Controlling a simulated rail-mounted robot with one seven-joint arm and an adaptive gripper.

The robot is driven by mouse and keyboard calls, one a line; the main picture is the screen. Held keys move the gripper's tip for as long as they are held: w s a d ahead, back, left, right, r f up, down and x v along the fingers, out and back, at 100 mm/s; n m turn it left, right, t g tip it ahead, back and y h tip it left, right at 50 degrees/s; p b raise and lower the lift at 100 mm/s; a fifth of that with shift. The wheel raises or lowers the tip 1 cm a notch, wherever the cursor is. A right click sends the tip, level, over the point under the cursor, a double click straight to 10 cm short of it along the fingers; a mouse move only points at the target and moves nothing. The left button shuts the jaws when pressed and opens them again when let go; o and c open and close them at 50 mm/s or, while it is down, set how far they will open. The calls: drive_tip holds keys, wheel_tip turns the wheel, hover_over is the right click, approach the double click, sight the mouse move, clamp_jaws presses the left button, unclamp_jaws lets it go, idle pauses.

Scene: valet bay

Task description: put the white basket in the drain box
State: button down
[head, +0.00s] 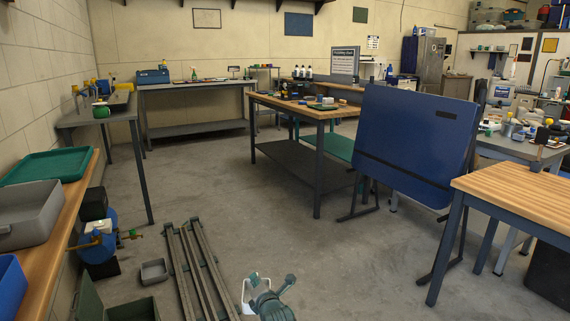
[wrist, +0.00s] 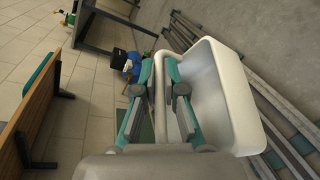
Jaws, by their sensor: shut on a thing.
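The white basket (wrist: 208,108) fills the right of the wrist view, tilted, with its open hollow in sight and looking empty. No box is labelled as the drain box. A small grey open box (head: 154,271) and a larger dark green open box (head: 130,310), cut by the frame, are on the floor to the left; I cannot tell which it is.
Long grey rails (head: 196,262) lie on the floor between my gripper and the boxes. A wooden bench (head: 62,222) at the left holds a grey tray (head: 28,218) and a green tray (head: 48,166). A blue panel (head: 415,145) stands at the right. The middle floor is clear.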

drive_tip(key=w+d+r+m+t+h, duration=0.1)
drive_tip(key=d+r+m+h, duration=0.15)
drive_tip(key=d+r, duration=0.85)
drive_tip(key=w+d+r+m+h, duration=0.1)
drive_tip(key=d+r+m+h, duration=0.15)
drive_tip(key=d+r, duration=0.95)
drive_tip(key=d+r+n+p, duration=0.1)
drive_tip(key=d+r+p, duration=0.2)
drive_tip(key=r+p, duration=2)
drive_tip(key=p, duration=0.5)
drive_tip(key=shift+r+h, duration=0.15)
drive_tip(key=shift+h, duration=0.15)
drive_tip(key=shift+d, duration=0.1)
